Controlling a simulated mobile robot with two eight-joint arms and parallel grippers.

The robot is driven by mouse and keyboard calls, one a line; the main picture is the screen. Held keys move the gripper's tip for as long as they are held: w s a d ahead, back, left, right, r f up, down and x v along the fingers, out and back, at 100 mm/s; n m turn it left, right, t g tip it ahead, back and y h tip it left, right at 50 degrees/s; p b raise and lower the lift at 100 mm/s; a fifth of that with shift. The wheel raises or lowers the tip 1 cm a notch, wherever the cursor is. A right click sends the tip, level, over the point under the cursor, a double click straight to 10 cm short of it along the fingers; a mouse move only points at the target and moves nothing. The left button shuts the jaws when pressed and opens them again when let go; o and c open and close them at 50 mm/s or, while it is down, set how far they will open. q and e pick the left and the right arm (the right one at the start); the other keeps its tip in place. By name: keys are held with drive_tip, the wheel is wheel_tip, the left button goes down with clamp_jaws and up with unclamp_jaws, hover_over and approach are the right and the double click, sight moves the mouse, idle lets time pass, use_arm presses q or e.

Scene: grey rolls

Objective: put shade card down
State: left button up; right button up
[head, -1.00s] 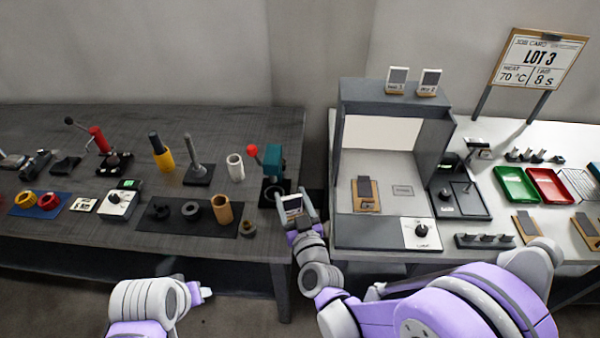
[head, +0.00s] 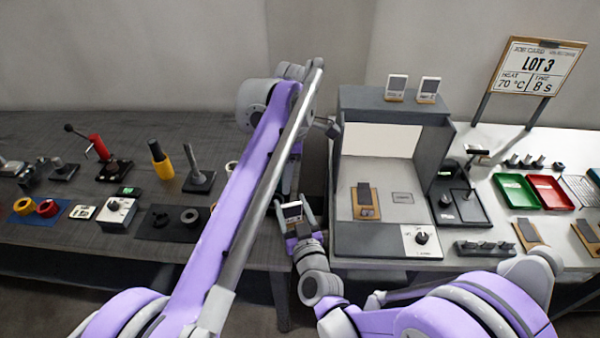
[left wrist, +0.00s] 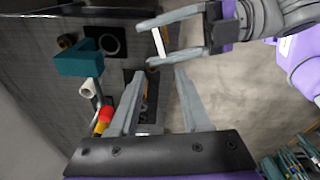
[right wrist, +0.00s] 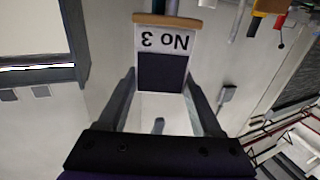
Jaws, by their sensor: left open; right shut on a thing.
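My right gripper (head: 300,224) is shut on the shade card (head: 291,210), in the gap between the dark table and the light booth. In the right wrist view the card (right wrist: 178,43) is white, marked No 3, with a dark square and a brown end strip, between the fingers (right wrist: 160,80). The left wrist view shows the card (left wrist: 158,42) edge-on in that right gripper (left wrist: 185,37). My left gripper (left wrist: 158,76) is open and empty above the dark table, below the right gripper in that view. In the head view the left arm hides it.
The light booth (head: 385,238) holds a brown-backed card (head: 366,200) on its floor; two cards (head: 398,87) stand on its roof. Green (head: 517,190) and red (head: 549,188) trays lie at right. The dark table (head: 130,240) carries several tools; a teal press (left wrist: 80,60) is near my left gripper.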

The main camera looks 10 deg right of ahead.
sight(294, 203)
use_arm(q)
drive_tip(key=d+n, duration=0.1)
drive_tip(key=d, duration=0.1)
drive_tip(key=shift+w+d, duration=0.1)
drive_tip(key=shift+d, duration=0.25)
drive_tip(key=shift+d+f+n, duration=0.25)
drive_tip(key=shift+d+n, duration=0.05)
drive_tip(key=shift+n, duration=0.2)
drive_tip(key=f, duration=0.4)
drive_tip(key=a+f, duration=0.1)
drive_tip(key=f, duration=0.6)
drive_tip(key=shift+a+f, duration=0.3)
drive_tip(key=shift+a, duration=0.1)
clamp_jaws()
use_arm(e)
drive_tip(key=o, duration=1.4)
